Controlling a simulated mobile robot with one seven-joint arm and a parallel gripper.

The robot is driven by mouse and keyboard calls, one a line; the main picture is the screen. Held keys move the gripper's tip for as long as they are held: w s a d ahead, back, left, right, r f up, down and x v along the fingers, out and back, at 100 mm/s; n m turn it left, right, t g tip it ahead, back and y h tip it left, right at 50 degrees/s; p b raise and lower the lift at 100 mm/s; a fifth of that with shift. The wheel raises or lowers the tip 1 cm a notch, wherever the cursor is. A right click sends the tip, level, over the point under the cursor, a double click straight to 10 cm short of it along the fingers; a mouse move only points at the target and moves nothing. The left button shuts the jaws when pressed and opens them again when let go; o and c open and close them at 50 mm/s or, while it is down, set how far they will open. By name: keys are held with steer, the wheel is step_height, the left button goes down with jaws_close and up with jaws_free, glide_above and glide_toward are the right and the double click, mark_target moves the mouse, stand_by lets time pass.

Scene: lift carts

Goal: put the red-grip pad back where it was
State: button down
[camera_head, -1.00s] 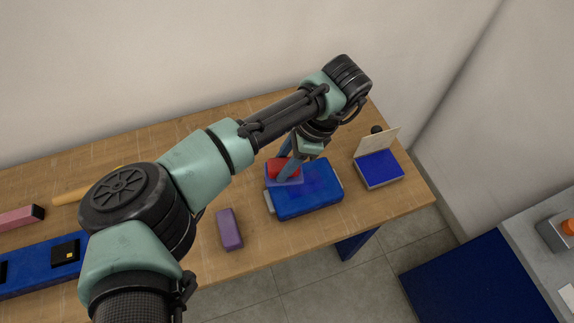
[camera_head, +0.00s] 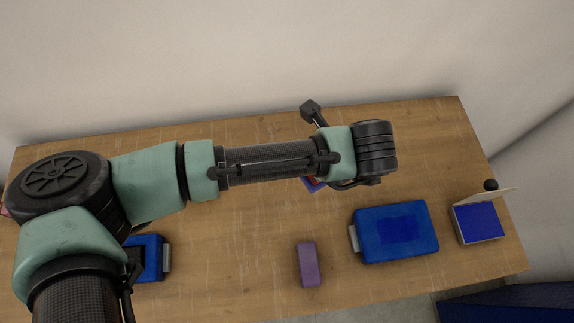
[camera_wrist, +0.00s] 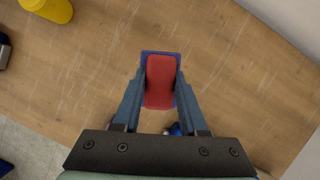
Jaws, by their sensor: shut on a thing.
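The red-grip pad (camera_wrist: 160,82) shows in the wrist view as a red grip on a blue-purple base. My gripper (camera_wrist: 160,88) is shut on its red grip, one finger on each side. Bare wooden table shows around the pad; its height above the table is unclear. In the head view, my arm hides most of my gripper, and only a small red and blue bit of the pad (camera_head: 315,185) shows under the wrist. The blue case (camera_head: 432,240) lies closed to the right, with a darker rectangle on its top and nothing on it.
A purple block (camera_head: 307,264) lies left of the case. An open box (camera_head: 480,222) with a blue inside and cream lid stands at the right. Another blue item (camera_head: 150,257) is partly behind my arm. A yellow object (camera_wrist: 50,8) shows in the wrist view.

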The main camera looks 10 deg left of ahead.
steer(key=f, duration=0.6)
steer(key=shift+s+d+p, duration=0.2)
steer(key=shift+p, duration=0.1)
steer(key=shift+a+f, duration=0.1)
steer(key=shift+f, duration=1.75)
steer(key=shift+f, duration=0.2)
steer(key=shift+c, duration=2.2)
jaws_free()
steer(key=v, duration=1.2)
steer(key=shift+r, duration=0.25)
